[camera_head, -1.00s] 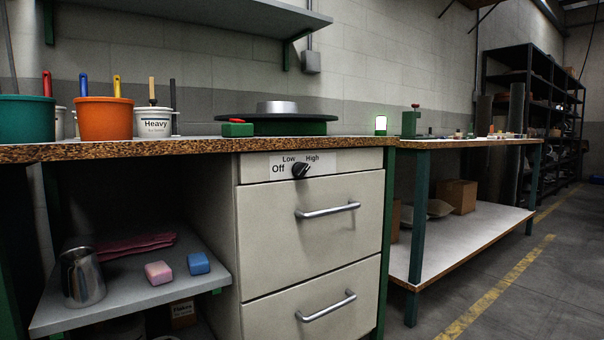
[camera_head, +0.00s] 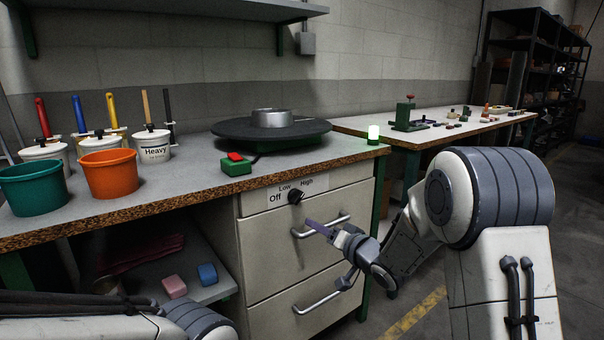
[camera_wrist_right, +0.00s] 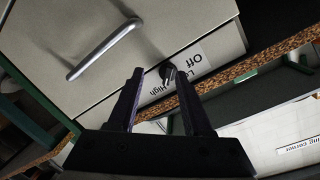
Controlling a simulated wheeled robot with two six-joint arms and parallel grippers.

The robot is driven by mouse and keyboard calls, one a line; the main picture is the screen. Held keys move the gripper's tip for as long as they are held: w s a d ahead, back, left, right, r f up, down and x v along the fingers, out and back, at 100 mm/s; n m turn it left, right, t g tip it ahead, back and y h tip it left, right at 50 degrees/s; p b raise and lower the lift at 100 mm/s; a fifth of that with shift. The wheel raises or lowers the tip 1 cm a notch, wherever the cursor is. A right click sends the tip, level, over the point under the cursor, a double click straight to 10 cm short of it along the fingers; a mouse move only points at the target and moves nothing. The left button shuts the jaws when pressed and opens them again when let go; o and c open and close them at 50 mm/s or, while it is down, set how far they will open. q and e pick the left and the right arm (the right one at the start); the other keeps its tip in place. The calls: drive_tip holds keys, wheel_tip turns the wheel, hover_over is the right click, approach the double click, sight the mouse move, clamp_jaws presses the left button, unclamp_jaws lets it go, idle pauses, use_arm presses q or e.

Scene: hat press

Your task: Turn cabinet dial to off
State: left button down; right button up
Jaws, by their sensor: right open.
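The black cabinet dial (camera_head: 295,197) sits on a white label plate marked Off, Low and High (camera_head: 275,195) on the cabinet's (camera_head: 285,235) upper front. Its pointer direction is too small to tell. My right gripper (camera_head: 312,226) is just below and right of the dial in the head view, apart from it. In the right wrist view the dial (camera_wrist_right: 168,72) shows between and beyond the two open, empty fingers (camera_wrist_right: 160,98). My left arm lies at the lower left of the head view; its gripper is out of frame.
Drawer handles (camera_head: 322,226) stick out below the dial near my right gripper. The worktop edge (camera_head: 200,187) overhangs above.

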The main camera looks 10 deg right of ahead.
sight(300, 199)
drive_tip(key=shift+m+t+y, duration=0.3)
drive_tip(key=shift+t+y, duration=0.1)
drive_tip(key=shift+y, duration=0.3)
drive_tip(key=w+a+r, duration=0.1)
drive_tip(key=w, duration=0.2)
drive_tip(key=w+a+r, duration=0.1)
drive_tip(key=w, duration=0.1)
drive_tip(key=w+r+b, duration=0.1)
drive_tip(key=w, duration=0.2)
drive_tip(key=shift+w+a, duration=0.35)
drive_tip(key=shift+a, duration=0.05)
drive_tip(key=shift+w+a+r, duration=0.1)
drive_tip(key=shift+w+a, duration=0.15)
drive_tip(key=shift+w, duration=0.25)
use_arm(q)
drive_tip(key=shift+r, duration=0.1)
use_arm(e)
clamp_jaws()
